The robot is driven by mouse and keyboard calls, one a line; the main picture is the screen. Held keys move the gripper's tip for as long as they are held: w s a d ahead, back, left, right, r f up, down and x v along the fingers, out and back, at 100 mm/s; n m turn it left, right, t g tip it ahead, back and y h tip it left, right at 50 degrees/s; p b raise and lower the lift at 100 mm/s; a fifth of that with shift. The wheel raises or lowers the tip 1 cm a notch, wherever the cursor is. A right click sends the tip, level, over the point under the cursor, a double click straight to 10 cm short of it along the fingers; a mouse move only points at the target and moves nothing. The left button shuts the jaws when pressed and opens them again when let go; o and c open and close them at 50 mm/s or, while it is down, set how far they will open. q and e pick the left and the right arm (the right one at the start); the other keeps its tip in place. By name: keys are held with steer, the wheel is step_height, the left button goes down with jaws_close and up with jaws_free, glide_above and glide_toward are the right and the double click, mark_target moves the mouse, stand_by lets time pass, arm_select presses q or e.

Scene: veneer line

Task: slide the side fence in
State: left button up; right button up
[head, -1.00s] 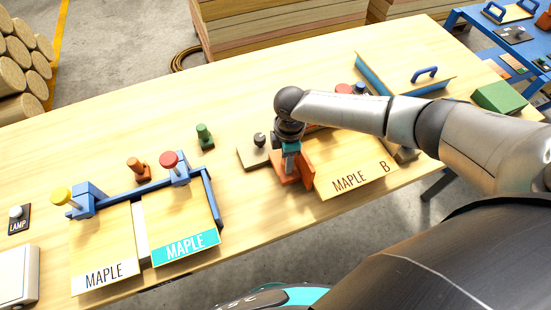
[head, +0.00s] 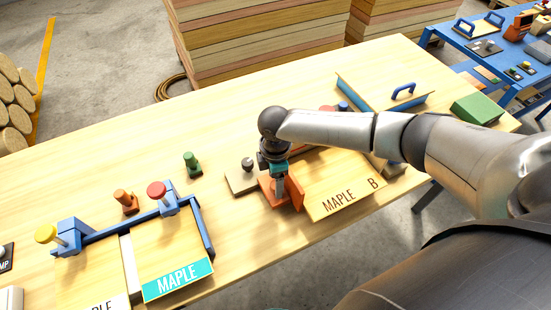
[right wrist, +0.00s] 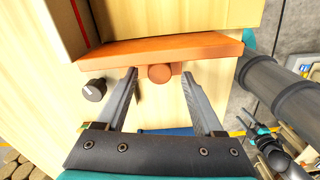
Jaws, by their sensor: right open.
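The side fence (head: 293,192) is an orange piece with an upright plate, standing at the left edge of the MAPLE B board (head: 335,185). In the right wrist view the fence (right wrist: 215,47) runs across the picture beside the pale board (right wrist: 175,15); I cannot tell whether they touch. Its round orange knob (right wrist: 160,74) faces my gripper. My right gripper (head: 279,188) is low over the fence's base. Its fingers (right wrist: 160,82) are open, one on each side of the knob, with gaps visible.
A dark-knobbed flat block (head: 243,178) lies left of the fence. A blue clamp frame (head: 120,225) holds boards at the left, with orange (head: 125,201) and green (head: 192,164) knobs nearby. A blue-handled panel (head: 385,95) and green block (head: 477,108) are at the right.

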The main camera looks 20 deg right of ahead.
step_height(320, 180, up, 14)
steer(key=shift+f, duration=0.15)
steer(key=shift+s, duration=0.1)
stand_by(0.6)
